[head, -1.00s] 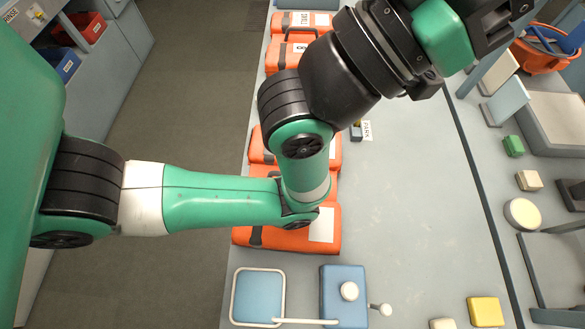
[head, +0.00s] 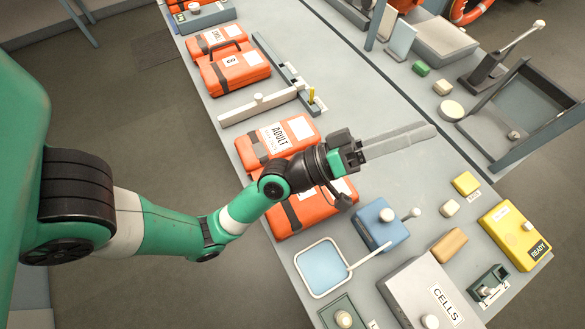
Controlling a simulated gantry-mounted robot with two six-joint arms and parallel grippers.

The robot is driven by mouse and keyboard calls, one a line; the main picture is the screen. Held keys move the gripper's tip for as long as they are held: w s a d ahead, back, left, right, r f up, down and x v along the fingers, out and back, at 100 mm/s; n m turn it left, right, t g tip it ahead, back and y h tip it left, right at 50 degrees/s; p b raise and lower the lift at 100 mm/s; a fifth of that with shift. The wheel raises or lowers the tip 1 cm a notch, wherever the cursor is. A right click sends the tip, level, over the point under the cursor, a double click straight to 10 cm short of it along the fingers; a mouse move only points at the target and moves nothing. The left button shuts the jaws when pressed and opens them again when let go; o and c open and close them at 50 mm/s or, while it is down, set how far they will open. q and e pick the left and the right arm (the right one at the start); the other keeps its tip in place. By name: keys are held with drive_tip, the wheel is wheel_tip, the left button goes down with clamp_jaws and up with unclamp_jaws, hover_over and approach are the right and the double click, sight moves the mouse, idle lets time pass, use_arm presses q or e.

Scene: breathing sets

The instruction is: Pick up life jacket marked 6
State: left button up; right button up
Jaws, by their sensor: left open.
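Orange life jacket packs lie along the near-left side of the grey bench. One (head: 235,74), with a dark carry handle, bears a single digit that looks like 6 or 9. A smaller-looking pack (head: 212,40), its label reading SMALL, lies just behind it. A pack labelled ADULT (head: 250,150) and another pack (head: 290,216) lie closer to me, partly hidden by my left arm. My left gripper (head: 432,131) is open and empty; its long grey fingers point right over the bench, well to the right of the digit-marked pack. My right gripper is out of view.
A white bar (head: 258,104) and a grey rail with a yellow peg (head: 311,96) stand between the digit-marked pack and the ADULT pack. A blue box with a knob (head: 380,224) and a CELLS box (head: 420,297) are nearer. The bench centre is fairly clear.

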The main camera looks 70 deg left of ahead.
use_arm(q)
drive_tip(key=s+a+f+n+g+y+p, duration=0.1)
drive_tip(key=s+a+f+n+g+y, duration=0.2)
drive_tip(key=s+f+n, duration=0.4)
drive_tip(key=s+a+f+n+g+y+p, duration=0.2)
drive_tip(key=s+a+f+n+g+y, duration=0.1)
drive_tip(key=s+f+n, duration=0.4)
drive_tip(key=s+a+f+n+g+y+p, duration=0.2)
drive_tip(key=s+a+f+n+y, duration=0.3)
drive_tip(key=f, duration=0.7)
drive_tip(key=shift+s+a+f+n+g, duration=0.15)
drive_tip(key=shift+s+n+g, duration=0.3)
drive_tip(key=shift+n, duration=0.3)
drive_tip(key=shift+s+a+f+n+g, duration=0.15)
drive_tip(key=shift+s+n+g, duration=0.1)
drive_tip(key=shift+s+n, duration=0.4)
drive_tip(key=shift+w+a, duration=0.2)
drive_tip(key=shift+w, duration=0.25)
drive_tip(key=p+x, duration=0.2)
drive_tip(key=x, duration=0.3)
drive_tip(key=shift+w+a, duration=0.1)
drive_tip(key=shift+w, duration=0.15)
drive_tip(key=shift+w+a+f, duration=0.1)
drive_tip(key=shift+w, duration=0.05)
drive_tip(key=shift+w+a, duration=0.15)
drive_tip(key=shift+w, duration=0.2)
drive_tip(key=x, duration=0.4)
drive_tip(key=shift+w+p, duration=0.25)
drive_tip(key=shift+p, duration=0.1)
clamp_jaws()
